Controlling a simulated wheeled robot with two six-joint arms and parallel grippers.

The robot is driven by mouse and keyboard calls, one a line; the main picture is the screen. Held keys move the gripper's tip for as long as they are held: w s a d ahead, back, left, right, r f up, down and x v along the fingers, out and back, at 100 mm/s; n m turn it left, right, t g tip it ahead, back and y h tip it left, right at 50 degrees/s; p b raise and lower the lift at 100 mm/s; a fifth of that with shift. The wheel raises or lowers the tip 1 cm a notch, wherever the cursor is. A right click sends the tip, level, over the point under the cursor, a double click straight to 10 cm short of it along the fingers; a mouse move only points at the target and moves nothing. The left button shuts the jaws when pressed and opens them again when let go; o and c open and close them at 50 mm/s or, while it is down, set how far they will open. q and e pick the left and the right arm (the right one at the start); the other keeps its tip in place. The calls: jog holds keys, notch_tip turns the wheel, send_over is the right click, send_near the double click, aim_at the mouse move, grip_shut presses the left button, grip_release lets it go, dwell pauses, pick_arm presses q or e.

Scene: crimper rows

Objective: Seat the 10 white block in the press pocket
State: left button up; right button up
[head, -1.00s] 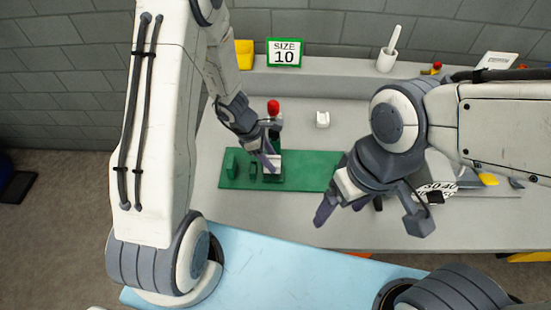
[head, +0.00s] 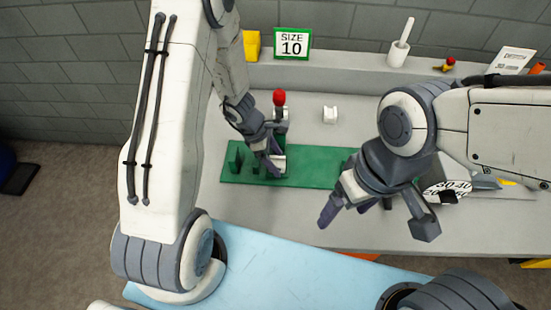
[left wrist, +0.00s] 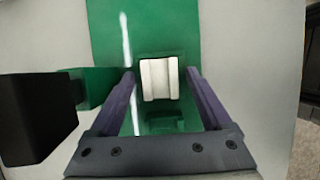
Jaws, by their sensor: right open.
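A white block with a grooved top (left wrist: 159,79) sits in a dark-edged recess of the green press fixture (left wrist: 107,25) in the left wrist view. In the head view, a bit of white shows at my left gripper (head: 272,165), which is low over the green base (head: 315,175). My left fingers stand on both sides of the block, with a narrow gap each side. Whether the block is fully down cannot be told. The press's red knob (head: 279,97) rises behind the gripper. My right gripper (head: 353,211) is open and empty, right of the green base.
Another white piece (head: 330,115) stands on the grey bench behind the base. A "SIZE 10" sign (head: 292,44), a yellow block (head: 252,44) and a white cup (head: 397,54) stand on the back ledge. A numbered dial (head: 447,188) lies right, partly hidden.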

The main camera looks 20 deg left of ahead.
pick_arm(q)
jog(key=shift+r, duration=0.15)
jog(key=shift+r+p, duration=0.3)
jog(key=p+v, duration=0.2)
jog(key=v, duration=0.9)
jog(key=shift+a+r, duration=0.15)
jog(key=shift+r, duration=0.1)
jog(key=shift+s, duration=0.15)
